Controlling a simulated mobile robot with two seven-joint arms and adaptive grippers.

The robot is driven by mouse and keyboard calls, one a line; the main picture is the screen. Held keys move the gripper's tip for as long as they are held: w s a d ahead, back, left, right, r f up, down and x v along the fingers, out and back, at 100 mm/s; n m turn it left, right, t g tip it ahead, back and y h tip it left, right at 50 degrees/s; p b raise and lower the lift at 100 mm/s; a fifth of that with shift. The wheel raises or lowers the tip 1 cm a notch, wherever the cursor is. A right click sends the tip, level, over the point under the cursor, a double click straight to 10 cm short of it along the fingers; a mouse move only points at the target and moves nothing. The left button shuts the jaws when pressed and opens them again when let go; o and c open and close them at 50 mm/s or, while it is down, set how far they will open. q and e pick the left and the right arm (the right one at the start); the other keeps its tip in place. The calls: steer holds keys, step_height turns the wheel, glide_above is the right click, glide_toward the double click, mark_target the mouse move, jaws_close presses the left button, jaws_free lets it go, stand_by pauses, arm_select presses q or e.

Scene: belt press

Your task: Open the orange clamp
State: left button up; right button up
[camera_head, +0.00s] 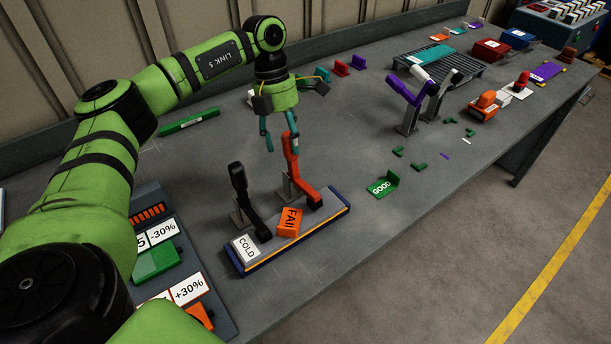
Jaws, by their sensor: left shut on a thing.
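The orange clamp (292,160) stands on a metal bracket at the blue-edged press plate (328,212). Its orange handle points up, and its dark-tipped arm reaches down and right over the plate. My left gripper (281,143) hangs over the clamp from above, its teal fingers shut on the top of the orange handle. The exact contact is small in view. A black clamp (240,187) stands just left of it with its arm towards the plate. My right gripper is not in view.
An orange FAIL block (289,222) and a white COLD label (246,247) are on the plate. A green GOOD block (384,185) lies to the right. Purple (402,90) and white (420,73) clamps stand further back.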

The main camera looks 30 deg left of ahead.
arm_select(q)
steer(key=w+a+f+b, duration=0.1)
steer(key=w+a+f, duration=0.1)
steer(key=a, duration=0.3)
steer(key=shift+a+f, duration=0.3)
steer(key=shift+f, duration=0.6)
steer(key=shift+w+r, duration=0.1)
stand_by(0.8)
steer(key=p+v, duration=0.5)
steer(key=v, duration=0.2)
steer(key=shift+p, duration=0.4)
stand_by(0.4)
